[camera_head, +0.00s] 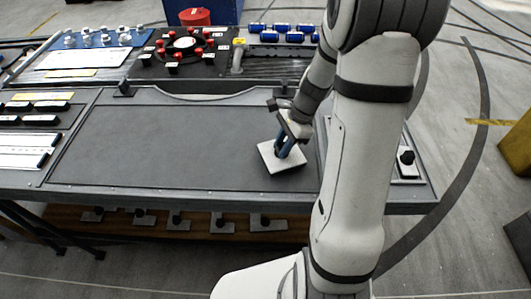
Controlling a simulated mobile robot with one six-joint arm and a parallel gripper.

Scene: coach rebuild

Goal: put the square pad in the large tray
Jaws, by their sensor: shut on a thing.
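The square pad (267,155) is a flat white plate near the right end of the bench's wide dark grey area. My gripper (284,148) reaches down over the pad with its blue fingers shut on it, around a grip part that the fingers mostly hide. The pad looks about level. I cannot tell whether it rests on the surface or hangs just above it. The wide dark grey rectangular area (150,145) has a thin outline and is bare except by the pad. I cannot tell whether it is the large tray.
A white plate with a black knob (407,158) lies at the right, partly behind my arm. Red-topped pieces (185,43), blue cylinders (290,37) and a blue board (100,38) line the back. Black-handled pieces (40,120) lie at left. Knobbed plates (180,220) sit on a lower shelf.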

